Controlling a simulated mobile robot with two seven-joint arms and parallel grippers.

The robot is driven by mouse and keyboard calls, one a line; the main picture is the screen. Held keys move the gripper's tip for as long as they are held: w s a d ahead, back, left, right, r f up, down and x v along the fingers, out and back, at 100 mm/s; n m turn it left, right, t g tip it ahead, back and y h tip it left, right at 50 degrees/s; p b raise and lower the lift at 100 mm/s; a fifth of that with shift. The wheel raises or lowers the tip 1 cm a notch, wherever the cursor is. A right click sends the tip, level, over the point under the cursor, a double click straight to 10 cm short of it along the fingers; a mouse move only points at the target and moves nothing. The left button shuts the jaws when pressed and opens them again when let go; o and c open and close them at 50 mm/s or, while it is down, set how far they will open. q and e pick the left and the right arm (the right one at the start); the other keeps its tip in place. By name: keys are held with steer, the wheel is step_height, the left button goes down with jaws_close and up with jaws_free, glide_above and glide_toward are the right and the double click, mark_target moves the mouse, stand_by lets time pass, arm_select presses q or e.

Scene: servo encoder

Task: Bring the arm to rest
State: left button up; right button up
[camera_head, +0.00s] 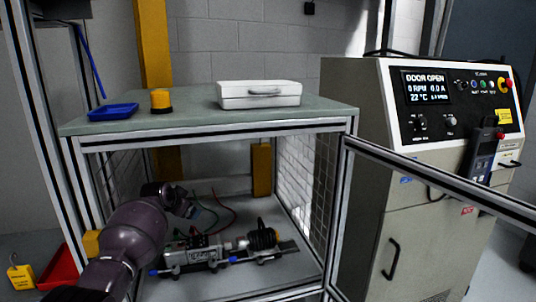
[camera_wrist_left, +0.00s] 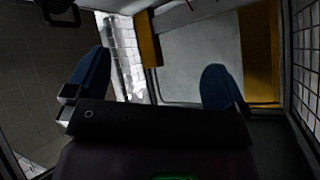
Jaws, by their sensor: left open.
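My left arm (camera_head: 135,235) comes in from the lower left in the head view and reaches into the frame's lower bay, its wrist end beside the left side. The gripper at its end is mostly hidden there by the wrist. In the left wrist view my left gripper (camera_wrist_left: 155,85) has its two blue fingers wide apart with nothing between them. The servo motor unit (camera_head: 195,252) lies on the bay floor, to the right of my arm and apart from it. A black coupling part (camera_head: 262,238) sits at its right end. My right gripper is in neither view.
An open door frame (camera_head: 440,185) juts right. A control cabinet (camera_head: 410,110) reads DOOR OPEN. A red bin (camera_head: 62,268) stands at lower left.

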arm_select(q)
steer(key=s+f+n, duration=0.2)
steer(key=s+f, duration=0.5)
steer(key=s, duration=1.2)
steer(key=s+f+n+t+y+p, duration=0.1)
steer(key=s+f, duration=0.5)
steer(key=s, duration=1.3)
steer(key=s+f+n+p, duration=0.1)
steer(key=s+f, duration=0.6)
steer(key=s, duration=1.3)
steer(key=shift+f+n+y, duration=0.3)
steer(key=shift+f+n, duration=0.05)
steer(key=shift+n, duration=0.45)
steer(key=shift+s, duration=0.1)
